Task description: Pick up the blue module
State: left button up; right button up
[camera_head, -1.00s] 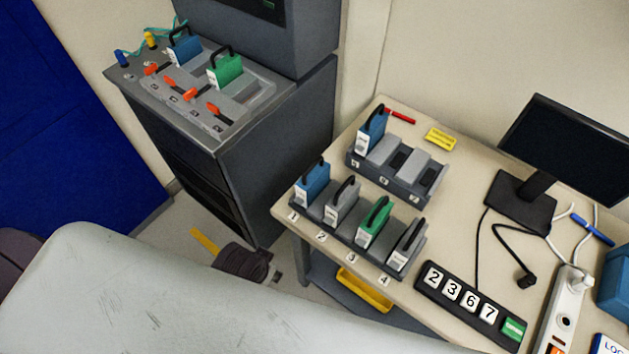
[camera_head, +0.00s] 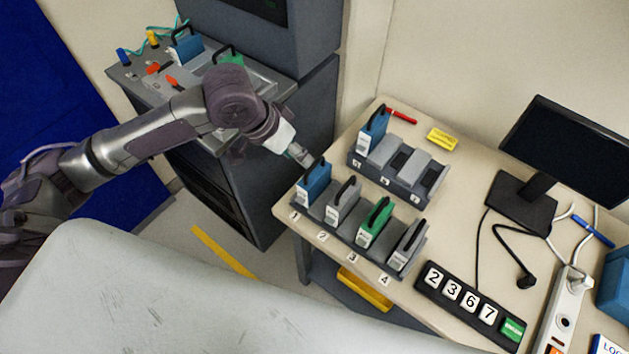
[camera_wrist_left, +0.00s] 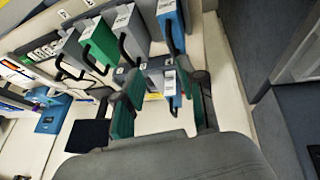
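Three blue modules with black handles show in the head view. One blue module (camera_head: 314,185) stands in slot 1 of the front rack (camera_head: 338,228), another blue module (camera_head: 372,130) stands in the back rack (camera_head: 398,186), and a third blue module (camera_head: 186,48) stands on the grey cabinet. My left gripper (camera_head: 302,154) is just behind and above the slot 1 module. In the left wrist view, my left gripper (camera_wrist_left: 165,95) is open and empty, with teal pads apart. The slot 1 module (camera_wrist_left: 172,25) lies beyond the fingertips, and the back-rack blue module (camera_wrist_left: 170,88) appears between the fingers. My right gripper is not in view.
The front rack also holds two grey modules (camera_head: 344,200) and a green module (camera_head: 375,222). A monitor (camera_head: 570,150), numbered strip (camera_head: 470,305), power strip (camera_head: 560,315), yellow block (camera_head: 442,139) and red pen (camera_head: 400,117) are on the table. The grey cabinet (camera_head: 240,190) stands left.

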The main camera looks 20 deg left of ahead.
aim_at(314, 164)
pick_arm(q)
jog(key=shift+n, duration=0.4)
jog(key=w+f, duration=0.1)
jog(key=f, duration=0.1)
jog(key=w+f, duration=0.1)
jog(key=f, duration=0.1)
jog(key=w+f+p, duration=0.1)
jog(key=f, duration=0.1)
jog(key=shift+w+d, duration=0.3)
jog(key=shift+d, duration=0.05)
jog(key=shift+w+p+x, duration=0.1)
jog(key=shift+p+x, duration=0.25)
jog(key=shift+x, duration=1)
jog(key=shift+w+p+x, duration=0.15)
jog(key=shift+p+x, duration=0.2)
jog(key=shift+x, duration=1)
grip_shut()
jog(key=shift+r, duration=0.1)
